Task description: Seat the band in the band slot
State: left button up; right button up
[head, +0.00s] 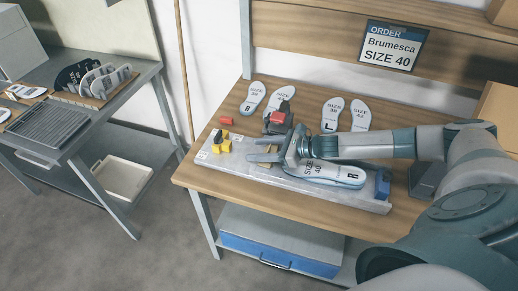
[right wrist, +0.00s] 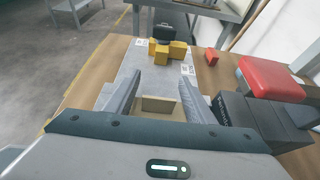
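A long grey fixture board (head: 362,199) lies along the front of the wooden table. An insole marked SIZE 40 R (head: 340,174) lies on its right part. Yellow blocks (head: 221,143) stand at its left end; in the right wrist view the yellow blocks (right wrist: 168,51) have a black piece (right wrist: 163,32) behind them. My right gripper (head: 264,153) is low over the board between the yellow blocks and the insole. Its fingers (right wrist: 157,98) are apart, with a tan piece (right wrist: 159,106) showing between them; I cannot tell whether this is the band or its slot. My left gripper is out of view.
A red and black device (head: 280,118) stands behind the board, with a small red block (head: 226,121) to its left. Several insoles (head: 253,97) lie at the back. A blue block (head: 383,185) sits at the board's right end. A second table (head: 125,90) stands left.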

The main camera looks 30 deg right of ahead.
aim_at(270, 149)
jog(key=shift+r, duration=0.2)
jog(key=shift+s+d, duration=0.4)
jog(key=b+v, duration=0.4)
jog(key=v, duration=0.3)
jog(key=shift+s+d+r, duration=0.2)
jog(key=shift+s, duration=0.05)
jog(key=shift+b+v, duration=0.5)
jog(key=shift+v, duration=0.75)
jog(key=shift+s+d+r, duration=0.1)
jog(key=shift+s+r, duration=0.1)
jog(key=shift+r, duration=0.1)
